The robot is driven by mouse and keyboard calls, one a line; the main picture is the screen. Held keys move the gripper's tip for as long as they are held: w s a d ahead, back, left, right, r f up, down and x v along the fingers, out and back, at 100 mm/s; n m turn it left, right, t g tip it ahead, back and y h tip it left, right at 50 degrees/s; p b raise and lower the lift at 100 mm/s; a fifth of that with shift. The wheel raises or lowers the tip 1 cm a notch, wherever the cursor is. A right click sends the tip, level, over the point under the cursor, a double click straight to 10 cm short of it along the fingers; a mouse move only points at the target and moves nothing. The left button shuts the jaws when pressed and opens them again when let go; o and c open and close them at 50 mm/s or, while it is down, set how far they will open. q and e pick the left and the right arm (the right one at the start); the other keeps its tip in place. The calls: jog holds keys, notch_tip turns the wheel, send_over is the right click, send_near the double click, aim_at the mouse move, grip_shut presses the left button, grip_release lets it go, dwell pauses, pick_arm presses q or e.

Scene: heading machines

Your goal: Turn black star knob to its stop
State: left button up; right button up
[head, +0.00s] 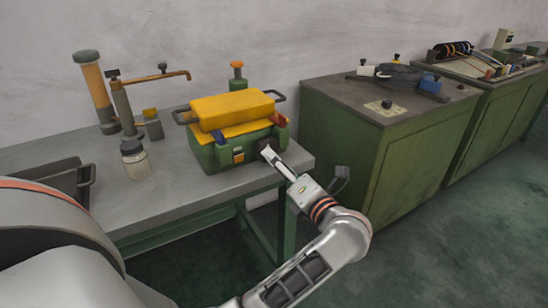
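My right gripper (269,152) reaches in from the lower right, its tip at the front right corner of the green and yellow toolbox (213,156). A small dark shape shows at that tip. I cannot tell whether it is a knob or part of my fingers, nor whether the fingers are open or shut. A black knob (387,104) stands on a cream plate on top of the green cabinet, well away from the gripper. It is too small to tell whether it is star-shaped. My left gripper is out of view; a white link of mine fills the lower left.
The toolbox stands on a grey workbench (200,190) with a jar (135,160), a dark tray (58,176), and a brass-piped fitting (122,106). The green cabinet (350,150) stands right of the bench, with a black coil (397,76) on top. Floor is clear at the right.

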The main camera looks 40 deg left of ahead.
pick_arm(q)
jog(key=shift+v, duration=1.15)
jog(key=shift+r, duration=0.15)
